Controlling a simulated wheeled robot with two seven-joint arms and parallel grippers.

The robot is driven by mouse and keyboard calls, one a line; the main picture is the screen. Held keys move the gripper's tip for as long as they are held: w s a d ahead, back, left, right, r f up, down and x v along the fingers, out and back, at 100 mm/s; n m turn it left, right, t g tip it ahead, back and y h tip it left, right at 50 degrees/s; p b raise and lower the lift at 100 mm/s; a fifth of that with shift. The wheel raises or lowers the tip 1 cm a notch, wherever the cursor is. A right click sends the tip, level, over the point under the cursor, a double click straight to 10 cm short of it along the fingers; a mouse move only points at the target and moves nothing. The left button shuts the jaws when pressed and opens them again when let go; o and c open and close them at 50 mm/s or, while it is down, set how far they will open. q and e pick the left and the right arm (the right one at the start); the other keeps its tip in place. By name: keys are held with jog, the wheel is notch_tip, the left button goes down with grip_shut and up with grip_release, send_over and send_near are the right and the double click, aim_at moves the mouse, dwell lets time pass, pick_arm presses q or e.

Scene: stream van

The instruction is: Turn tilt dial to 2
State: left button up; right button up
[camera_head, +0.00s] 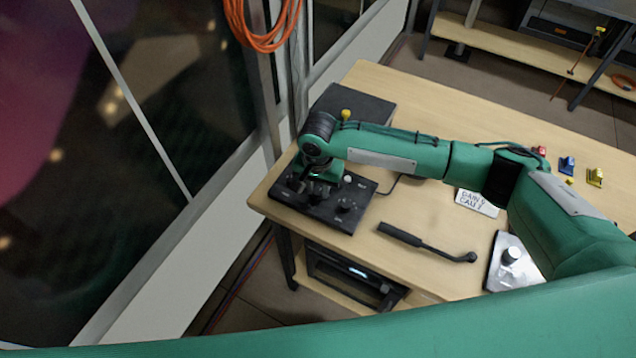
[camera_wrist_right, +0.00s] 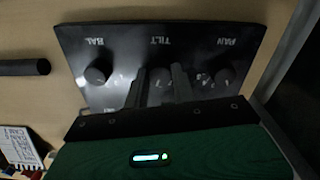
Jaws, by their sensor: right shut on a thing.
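The black control panel (camera_head: 316,211) lies at the left end of the wooden table. In the right wrist view the panel (camera_wrist_right: 120,42) appears upside down, with BAL, TILT and PAN labels along its edge. My right gripper (camera_head: 319,189) comes down over the panel. In the wrist view its fingers (camera_wrist_right: 161,82) stand on either side of the middle dial, the tilt dial (camera_wrist_right: 160,77), and are shut on it. The dial's pointer and most of its scale are hidden. My left gripper is out of view.
A black handle with a bent rod (camera_head: 420,240) lies near the panel; a white lettered card (camera_head: 477,202) and a plate with a white knob (camera_head: 511,255) lie farther right. A dark box (camera_head: 350,105) is behind my wrist. Small coloured pieces (camera_head: 567,165) sit far right.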

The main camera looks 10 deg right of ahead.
aim_at(318, 190)
jog(key=n+p, duration=0.3)
jog(key=n, duration=0.1)
jog(key=shift+r+n+p, duration=0.2)
jog(key=shift+n+p, duration=0.1)
jog(key=shift+p, duration=0.05)
jog(key=shift+n+p, duration=0.7)
jog(key=shift+n, duration=0.5)
jog(key=shift+f+n+p, duration=0.15)
jog(key=shift+n+p, duration=0.45)
jog(key=shift+n, duration=0.8)
jog(key=o, duration=1)
notch_tip(318, 190, up, 14)
jog(key=b, duration=0.3)
jog(key=shift+b, duration=0.4)
